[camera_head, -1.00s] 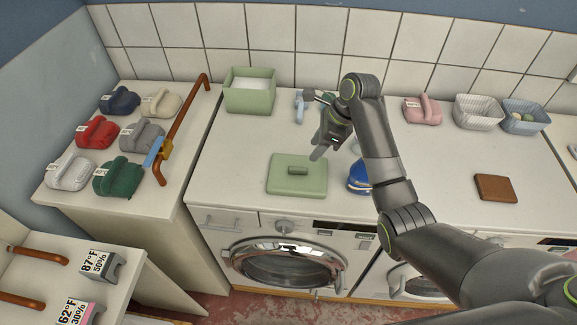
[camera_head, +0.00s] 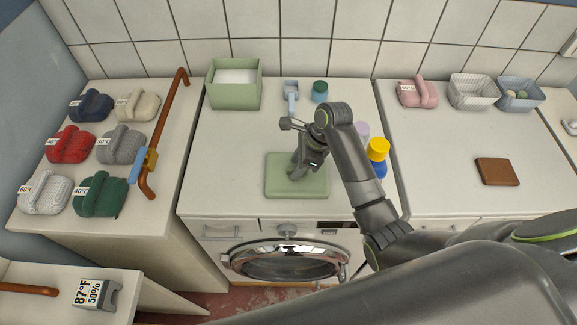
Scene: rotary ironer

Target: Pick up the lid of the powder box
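The green powder box (camera_head: 218,97) stands open at the back left of the white top, with white powder inside. Its flat green lid (camera_head: 312,187) lies on the white top in front of the box, towards the front edge. My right gripper (camera_head: 296,174) is over the lid, pointing down, with its fingertips at the lid's middle. The gripper covers the lid's handle, and I cannot tell whether the fingers are apart or closed on it. My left gripper is out of view.
A blue bottle with a yellow cap (camera_head: 378,150) stands right of my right wrist. A light-blue scoop-like item (camera_head: 291,95) and a teal-capped container (camera_head: 320,92) stand behind. A copper rail (camera_head: 166,125) lies to the left. The top left of the lid is clear.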

